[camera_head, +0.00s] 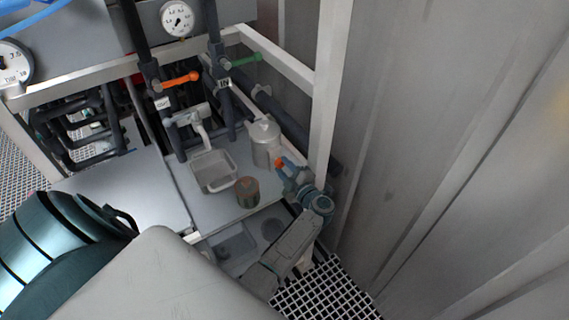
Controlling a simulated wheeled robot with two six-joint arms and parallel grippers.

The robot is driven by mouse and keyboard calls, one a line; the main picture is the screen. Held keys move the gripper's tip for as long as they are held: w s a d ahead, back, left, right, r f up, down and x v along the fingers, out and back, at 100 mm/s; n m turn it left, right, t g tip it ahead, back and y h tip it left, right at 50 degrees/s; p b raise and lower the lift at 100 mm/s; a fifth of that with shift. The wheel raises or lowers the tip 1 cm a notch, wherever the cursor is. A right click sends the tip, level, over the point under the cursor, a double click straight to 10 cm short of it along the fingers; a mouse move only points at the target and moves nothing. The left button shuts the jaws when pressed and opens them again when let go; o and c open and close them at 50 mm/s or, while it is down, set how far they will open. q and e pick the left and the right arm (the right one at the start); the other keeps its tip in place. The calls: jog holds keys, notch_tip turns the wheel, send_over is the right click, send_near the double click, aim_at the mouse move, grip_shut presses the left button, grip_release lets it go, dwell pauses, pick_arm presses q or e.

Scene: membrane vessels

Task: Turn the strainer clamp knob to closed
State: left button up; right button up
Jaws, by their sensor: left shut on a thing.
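The strainer (263,145) appears to be the silver lidded canister standing at the right of the grey bench top, near the white frame post. A small orange part (279,163), which looks like its clamp knob, shows low on its right side. My left gripper (282,166) has its blue fingers shut at this orange part, with the blue wrist just behind at the lower right. The fingers partly hide the knob, and its exact turned position is too small to tell. My right gripper is not in view.
A grey tray (214,188) and a brown-green can (247,192) stand on the bench top left of the strainer. Dark pipes with an orange valve handle (179,80) and a green one (245,61) rise behind. The white post (323,110) and corrugated wall (420,130) bound the right side.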

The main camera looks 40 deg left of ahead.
pick_arm(q)
jog(key=shift+m, duration=0.4)
jog(key=o, duration=1)
jog(key=shift+c, duration=0.2)
jog(key=p+v, duration=0.1)
jog(key=v, duration=0.9)
jog(key=shift+s+d, duration=0.2)
jog(key=shift+d, duration=0.15)
jog(key=shift+f, duration=0.2)
